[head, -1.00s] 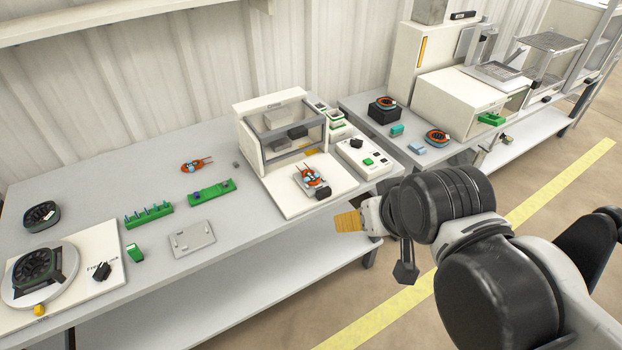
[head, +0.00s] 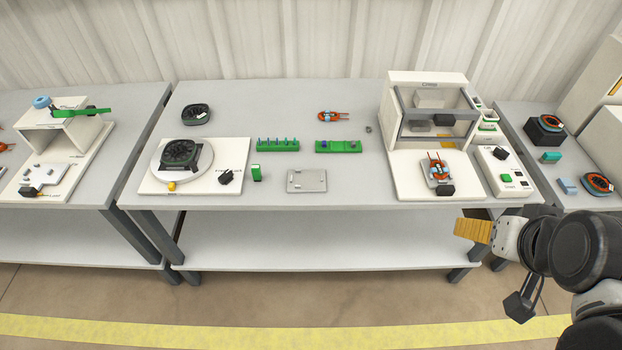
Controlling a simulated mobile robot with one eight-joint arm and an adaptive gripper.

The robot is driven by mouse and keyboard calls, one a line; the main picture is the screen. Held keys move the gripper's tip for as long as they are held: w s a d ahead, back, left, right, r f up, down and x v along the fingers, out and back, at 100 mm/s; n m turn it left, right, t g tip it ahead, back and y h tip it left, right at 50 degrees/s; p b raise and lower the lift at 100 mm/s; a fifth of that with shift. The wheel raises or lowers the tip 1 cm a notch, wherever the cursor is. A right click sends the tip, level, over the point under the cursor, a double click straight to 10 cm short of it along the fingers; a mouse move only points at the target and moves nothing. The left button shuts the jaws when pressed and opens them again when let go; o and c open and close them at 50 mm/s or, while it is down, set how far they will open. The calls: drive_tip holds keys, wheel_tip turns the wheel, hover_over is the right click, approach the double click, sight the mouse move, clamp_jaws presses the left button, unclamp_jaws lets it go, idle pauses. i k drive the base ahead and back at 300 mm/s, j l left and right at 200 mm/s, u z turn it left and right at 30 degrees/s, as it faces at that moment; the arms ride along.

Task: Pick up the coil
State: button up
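Several orange coils are in view, and I cannot tell which one the task means. One small orange coil with blue bands (head: 333,116) lies on the middle of the grey table. Another orange coil (head: 437,168) sits on the white base of the box-like machine. Two rounder orange-and-dark coils are on the right table: one (head: 549,123) on a black block, the other (head: 597,182) near the front edge. My gripper (head: 473,231), with yellow-tan fingers, is in front of the middle table's front edge, apart from every coil. Its finger opening is not clear.
The middle table (head: 230,200) holds a turntable (head: 178,165), a green peg rack (head: 278,146), a green block fixture (head: 338,147), a grey plate (head: 307,180) and the white machine (head: 396,120). A left table holds another white fixture (head: 75,140). Floor in front is clear.

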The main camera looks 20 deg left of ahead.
sight(438, 170)
drive_tip(key=i+l+u, duration=0.15)
drive_tip(key=l, duration=0.2)
drive_tip(key=i+l+u, duration=0.1)
drive_tip(key=l, duration=0.25)
drive_tip(key=i+l+u, duration=0.15)
drive_tip(key=i+l, duration=0.15)
drive_tip(key=i+l+u, duration=0.15)
drive_tip(key=l, duration=0.3)
drive_tip(key=i+l+u, duration=0.1)
drive_tip(key=l, duration=0.3)
